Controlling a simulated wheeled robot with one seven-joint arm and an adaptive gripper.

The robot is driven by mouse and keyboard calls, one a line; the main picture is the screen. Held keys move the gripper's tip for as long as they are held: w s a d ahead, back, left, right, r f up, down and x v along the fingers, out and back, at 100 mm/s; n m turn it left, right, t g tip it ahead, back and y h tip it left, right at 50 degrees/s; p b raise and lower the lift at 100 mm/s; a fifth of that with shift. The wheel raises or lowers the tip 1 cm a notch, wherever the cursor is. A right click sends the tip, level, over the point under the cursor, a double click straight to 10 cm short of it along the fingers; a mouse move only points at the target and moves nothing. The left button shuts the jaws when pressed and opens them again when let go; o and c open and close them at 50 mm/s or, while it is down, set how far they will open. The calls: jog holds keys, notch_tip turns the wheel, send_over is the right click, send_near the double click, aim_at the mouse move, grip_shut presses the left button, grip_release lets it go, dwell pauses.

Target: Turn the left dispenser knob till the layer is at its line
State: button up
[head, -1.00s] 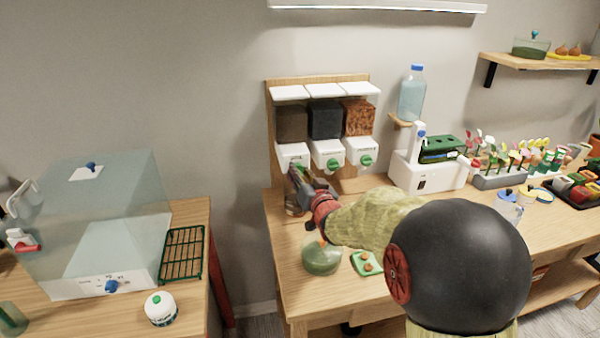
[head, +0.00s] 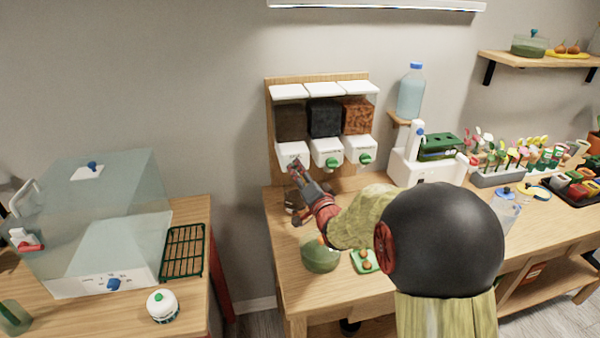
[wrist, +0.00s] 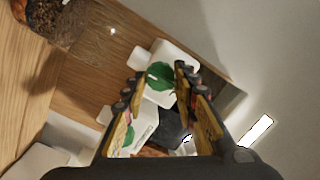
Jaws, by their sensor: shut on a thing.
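The dispenser (head: 324,80) has three bins on a wooden back. The left bin (head: 291,121) holds dark brown material, the middle one black, the right one orange-brown. My gripper (head: 297,170) is at the left spout and hides its knob in the head view. In the wrist view my gripper (wrist: 159,77) is shut on the green left knob (wrist: 160,76), with a finger on each side. A clear jar (head: 291,201) stands below the left spout, partly behind my gripper. The jar (wrist: 62,24) shows brown material low inside in the wrist view. I cannot make out its line.
The middle knob (head: 332,163) and right knob (head: 365,160) are close to the right of my gripper. A green glass vessel (head: 320,256) and a small green tray (head: 365,261) stand under my arm. A water bottle (head: 410,92) is on a ledge to the right.

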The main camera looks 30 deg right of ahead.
jog(key=shift+f, duration=0.15)
dwell(0.3)
jog(key=o, duration=1.2)
jog(key=shift+c, duration=0.2)
jog(key=s+a, duration=0.1)
jog(key=s, duration=1.1)
jog(key=shift+a, duration=0.4)
jog(key=shift+w, duration=0.1)
